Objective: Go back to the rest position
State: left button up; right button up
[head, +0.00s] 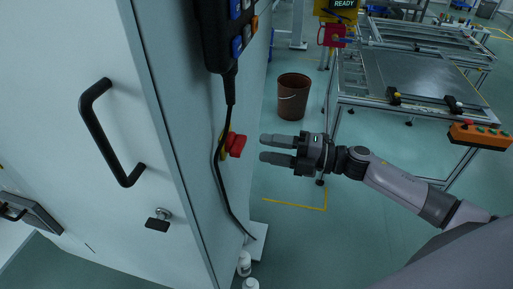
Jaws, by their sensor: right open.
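My right gripper (263,148) reaches in from the right on my grey arm. Its two dark fingers point left, parallel and apart, with nothing between them. The fingertips are just right of a red knob (237,145) on a yellow base on the side of the white cabinet (150,60); a small gap shows between them in the picture. My left gripper is not in view.
A black pendant (222,35) with a hanging cable is on the cabinet's side. A black handle (103,135) and a key lock (158,222) are on its front. A brown bucket (293,97) and a metal worktable (420,75) stand behind. White bottles (244,264) are low by the cabinet.

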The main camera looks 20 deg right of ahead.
jog(key=shift+v, duration=1.1)
jog(key=shift+a, duration=0.1)
jog(key=s+a+f+m+h, duration=0.2)
jog(key=s+f+m+h, duration=1)
jog(key=s+f+m, duration=0.7)
notch_tip(320, 180, down, 3)
jog(key=m, duration=0.7)
jog(key=shift+s+a+m+h, duration=0.15)
jog(key=shift+s+m+h, duration=0.15)
jog(key=shift+s+h, duration=0.1)
